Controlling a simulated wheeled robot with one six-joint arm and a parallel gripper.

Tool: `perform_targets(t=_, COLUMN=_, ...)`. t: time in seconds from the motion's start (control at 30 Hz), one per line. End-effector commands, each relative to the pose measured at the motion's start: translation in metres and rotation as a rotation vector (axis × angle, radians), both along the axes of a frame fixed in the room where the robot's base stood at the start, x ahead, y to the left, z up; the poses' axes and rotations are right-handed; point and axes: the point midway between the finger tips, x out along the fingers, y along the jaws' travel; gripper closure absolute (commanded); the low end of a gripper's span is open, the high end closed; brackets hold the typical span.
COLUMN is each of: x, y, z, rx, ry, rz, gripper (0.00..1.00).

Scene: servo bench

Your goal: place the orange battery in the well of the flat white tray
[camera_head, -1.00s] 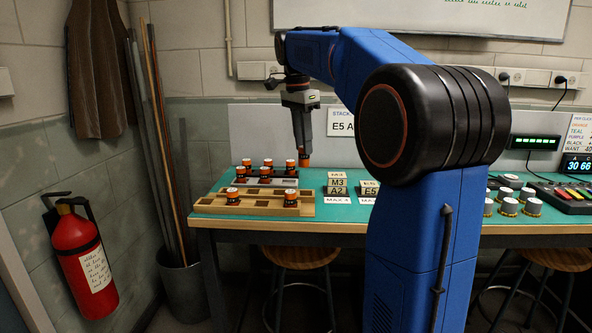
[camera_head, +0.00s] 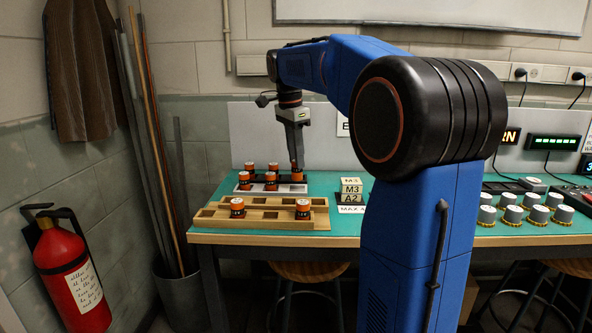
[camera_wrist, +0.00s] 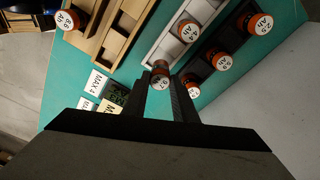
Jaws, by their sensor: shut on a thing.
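My gripper (camera_head: 297,160) is shut on an orange battery (camera_wrist: 160,75) with a dark lower body and a pale printed top. It holds the battery at the near end of the flat white tray (camera_wrist: 154,64); whether the battery's base is inside the well or just above it I cannot tell. In the head view the white tray (camera_head: 284,189) lies between the wooden rack and a dark tray. It holds two orange batteries at its left, and empty wells show toward its right. One of these batteries (camera_wrist: 187,30) shows in the wrist view.
A dark tray (camera_wrist: 206,76) with several batteries stands close behind the white one. The wooden rack (camera_head: 262,223) in front carries two batteries. Stacked label blocks (camera_head: 351,190) stand to the right. Green mat between trays and blocks is clear.

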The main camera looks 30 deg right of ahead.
Motion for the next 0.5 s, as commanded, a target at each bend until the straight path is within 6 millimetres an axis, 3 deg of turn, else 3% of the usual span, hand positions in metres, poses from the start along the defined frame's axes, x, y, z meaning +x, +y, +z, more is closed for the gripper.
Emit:
perform_targets(t=0.3, x=-0.001, y=0.000, z=-0.037, rx=0.000, ry=0.003, rz=0.001, gripper=1.00)
perform_targets(t=0.5, x=0.000, y=0.000, z=-0.039, rx=0.000, ry=0.001, rz=0.000, gripper=1.00)
